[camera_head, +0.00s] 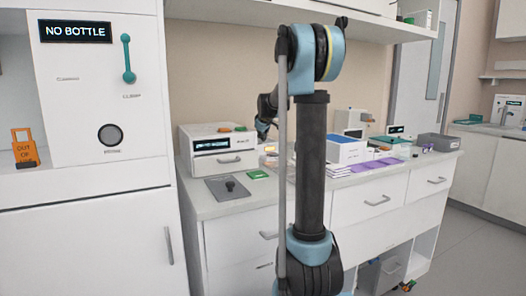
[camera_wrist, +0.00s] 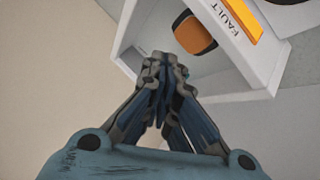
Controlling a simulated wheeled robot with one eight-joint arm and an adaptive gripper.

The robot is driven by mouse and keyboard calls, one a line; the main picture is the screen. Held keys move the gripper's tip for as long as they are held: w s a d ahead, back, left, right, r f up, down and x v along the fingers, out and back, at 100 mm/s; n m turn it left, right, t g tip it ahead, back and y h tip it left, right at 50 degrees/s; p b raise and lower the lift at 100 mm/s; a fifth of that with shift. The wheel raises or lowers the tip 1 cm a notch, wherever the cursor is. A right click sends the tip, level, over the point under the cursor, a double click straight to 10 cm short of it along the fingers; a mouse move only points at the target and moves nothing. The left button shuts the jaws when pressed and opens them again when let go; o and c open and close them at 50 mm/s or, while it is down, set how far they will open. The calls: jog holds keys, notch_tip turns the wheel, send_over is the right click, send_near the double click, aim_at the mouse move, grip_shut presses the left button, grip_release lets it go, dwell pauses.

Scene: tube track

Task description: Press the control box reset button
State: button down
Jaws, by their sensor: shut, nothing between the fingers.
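The control box (camera_wrist: 250,83) shows in the wrist view as a white case at the upper right, tilted in the picture. It has an orange panel marked FAULT (camera_wrist: 237,17) and a rounded orange button (camera_wrist: 195,34) set in dark surrounds. I take this to be the reset button, though no reset label is readable. My gripper (camera_wrist: 164,66) is shut and empty, with its tips just below and left of the button in the picture. I cannot tell whether they touch the box.
A counter (camera_head: 223,205) runs behind my arm. It bears a white device with a display (camera_head: 217,147), a grey plate with a black knob (camera_head: 228,188), and a blue-topped box (camera_head: 346,149). A white cabinet (camera_head: 107,85) reading NO BOTTLE stands left. Floor is open at right.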

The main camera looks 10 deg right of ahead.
jog(key=shift+f, duration=0.85)
jog(key=shift+s+f, duration=0.1)
jog(key=shift+f, duration=0.75)
dwell(1.7)
jog(key=shift+r, duration=0.9)
jog(key=shift+r, duration=2.55)
